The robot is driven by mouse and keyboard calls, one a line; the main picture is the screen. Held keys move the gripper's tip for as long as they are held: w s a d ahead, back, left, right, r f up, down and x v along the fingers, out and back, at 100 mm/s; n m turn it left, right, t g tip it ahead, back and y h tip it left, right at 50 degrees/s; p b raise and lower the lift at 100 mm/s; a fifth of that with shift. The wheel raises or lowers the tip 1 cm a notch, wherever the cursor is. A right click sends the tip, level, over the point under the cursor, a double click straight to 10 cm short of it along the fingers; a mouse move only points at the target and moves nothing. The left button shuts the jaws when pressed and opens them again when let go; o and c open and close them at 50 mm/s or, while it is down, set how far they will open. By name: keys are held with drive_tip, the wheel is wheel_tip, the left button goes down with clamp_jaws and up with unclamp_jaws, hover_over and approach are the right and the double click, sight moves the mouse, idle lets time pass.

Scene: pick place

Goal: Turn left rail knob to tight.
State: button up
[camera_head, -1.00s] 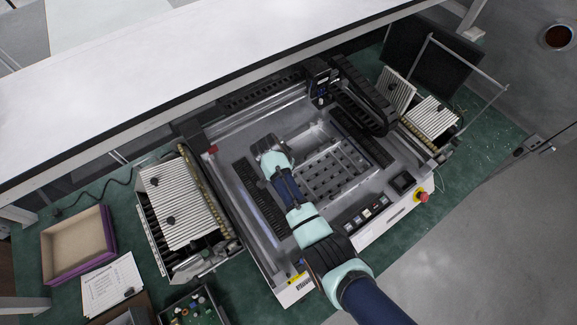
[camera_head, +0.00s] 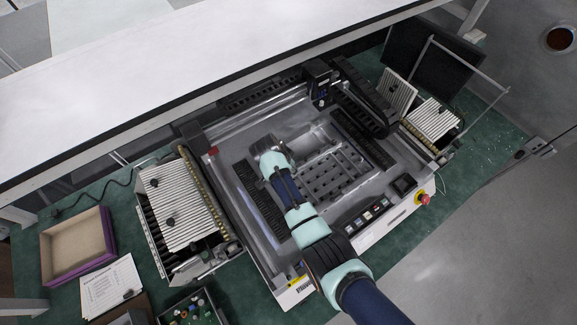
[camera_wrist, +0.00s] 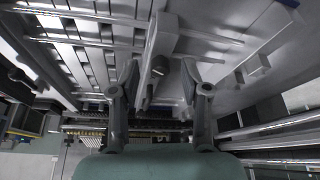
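A small dark knob (camera_wrist: 160,66) on a pale grey bracket (camera_wrist: 158,38) shows in the wrist view, between my two fingertips. I take it for the rail knob. My gripper (camera_wrist: 160,72) is open, with one finger on each side of the knob and gaps visible; contact is not clear. In the head view my gripper (camera_head: 266,146) is low over the left part of the grey machine bed (camera_head: 225,163), and the knob is hidden there by the gripper and wrist. The knob's turn position cannot be read.
A slotted black strip (camera_head: 258,200) lies left of my arm, and a perforated plate (camera_head: 330,172) lies right of it. A ribbed rack (camera_head: 178,205) stands left of the machine. A red stop button (camera_head: 423,199) sits at the front right. A purple-sided box (camera_head: 107,247) is far left.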

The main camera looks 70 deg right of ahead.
drive_tip(key=v, duration=1.2)
